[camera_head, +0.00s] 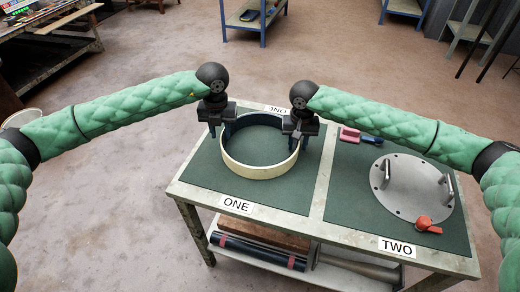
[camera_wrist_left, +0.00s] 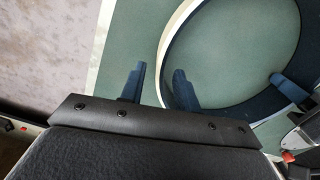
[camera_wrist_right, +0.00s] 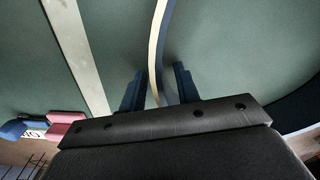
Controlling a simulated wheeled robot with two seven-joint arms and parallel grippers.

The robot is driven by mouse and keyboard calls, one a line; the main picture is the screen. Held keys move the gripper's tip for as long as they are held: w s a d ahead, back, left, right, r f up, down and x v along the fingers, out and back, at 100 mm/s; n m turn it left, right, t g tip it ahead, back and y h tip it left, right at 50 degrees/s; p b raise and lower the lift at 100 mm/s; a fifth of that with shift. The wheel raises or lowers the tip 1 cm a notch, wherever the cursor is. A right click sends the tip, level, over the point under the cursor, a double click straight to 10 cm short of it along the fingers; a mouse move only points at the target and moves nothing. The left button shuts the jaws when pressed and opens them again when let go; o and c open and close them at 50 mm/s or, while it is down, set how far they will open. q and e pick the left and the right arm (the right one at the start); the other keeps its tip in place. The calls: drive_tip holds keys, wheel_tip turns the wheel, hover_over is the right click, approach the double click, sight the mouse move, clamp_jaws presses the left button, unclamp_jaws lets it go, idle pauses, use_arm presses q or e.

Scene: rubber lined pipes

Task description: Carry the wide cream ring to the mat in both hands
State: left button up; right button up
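The wide cream ring (camera_head: 262,170), with a dark lining inside, lies flat on the green mat marked ONE (camera_head: 205,170). My left gripper (camera_head: 219,132) is open at the ring's left side; in the left wrist view its fingers (camera_wrist_left: 158,85) stand apart, one outside the wall and one inside. My right gripper (camera_head: 299,140) is open at the ring's right side; in the right wrist view the ring wall (camera_wrist_right: 156,50) runs between its parted fingers (camera_wrist_right: 158,88). A second green mat marked TWO (camera_head: 345,205) is on the right half of the table.
A round steel plate (camera_head: 408,188) with two upright handles covers much of mat TWO. An orange-red object (camera_head: 426,224) lies at its front edge. A pink and blue object (camera_head: 362,137) lies at the mat's back left. Pipes lie on the shelf (camera_head: 345,278) below.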

use_arm(q)
wheel_tip(320, 180, up, 7)
drive_tip(key=shift+f, duration=0.2)
use_arm(e)
wheel_tip(320, 180, up, 12)
drive_tip(key=shift+f, duration=0.1)
idle(0.4)
idle(0.4)
